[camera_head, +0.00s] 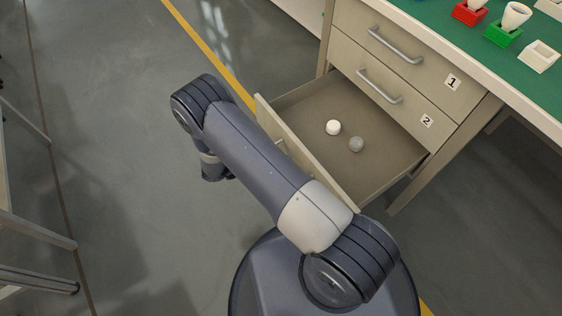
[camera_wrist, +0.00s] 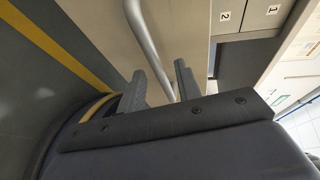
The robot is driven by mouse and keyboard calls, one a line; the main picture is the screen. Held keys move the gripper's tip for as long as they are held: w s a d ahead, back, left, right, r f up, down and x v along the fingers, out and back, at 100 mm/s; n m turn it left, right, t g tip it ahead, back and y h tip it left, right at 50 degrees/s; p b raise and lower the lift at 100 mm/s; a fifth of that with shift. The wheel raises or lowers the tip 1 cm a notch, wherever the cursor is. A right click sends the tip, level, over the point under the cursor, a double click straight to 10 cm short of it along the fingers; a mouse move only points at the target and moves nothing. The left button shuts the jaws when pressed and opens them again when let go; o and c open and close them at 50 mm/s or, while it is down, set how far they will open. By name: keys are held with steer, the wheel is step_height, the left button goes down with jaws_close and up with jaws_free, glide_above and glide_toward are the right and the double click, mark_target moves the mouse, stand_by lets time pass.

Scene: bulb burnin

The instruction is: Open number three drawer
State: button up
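The bottom drawer, below the ones marked 1 and 2, is the number three drawer; it stands far pulled out, and its front panel (camera_head: 333,180) is partly hidden by my arm. Its label is not visible. Inside its bare floor (camera_head: 395,150) lie a white round object (camera_head: 333,127) and a grey one (camera_head: 356,144). In the wrist view, the drawer's bar handle (camera_wrist: 143,38) runs down between the two fingers of my gripper (camera_wrist: 160,72). The fingers are apart, with a gap visible to the bar. My gripper is hidden in the head view.
Drawers 1 (camera_head: 385,50) and 2 (camera_head: 375,95) are shut above. The green worktop (camera_head: 480,45) holds a red holder (camera_head: 469,12), a green holder with a white cup (camera_head: 503,33) and a white box (camera_head: 539,56).

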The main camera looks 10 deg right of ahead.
steer(key=a+r+p, duration=0.1)
steer(key=a+r, duration=0.1)
steer(key=a, duration=0.8)
steer(key=shift+w+a, duration=0.25)
steer(key=shift+a, duration=0.05)
steer(key=shift+d+f+b, duration=0.15)
steer(key=shift+d+f, duration=0.2)
steer(key=shift+d, duration=1.65)
steer(key=shift+d+f+b, duration=0.15)
steer(key=shift+d+f, duration=0.15)
steer(key=shift+d, duration=1.75)
steer(key=shift+d+f+b, duration=0.15)
steer(key=shift+d+f, duration=0.2)
steer(key=shift+d, duration=1.65)
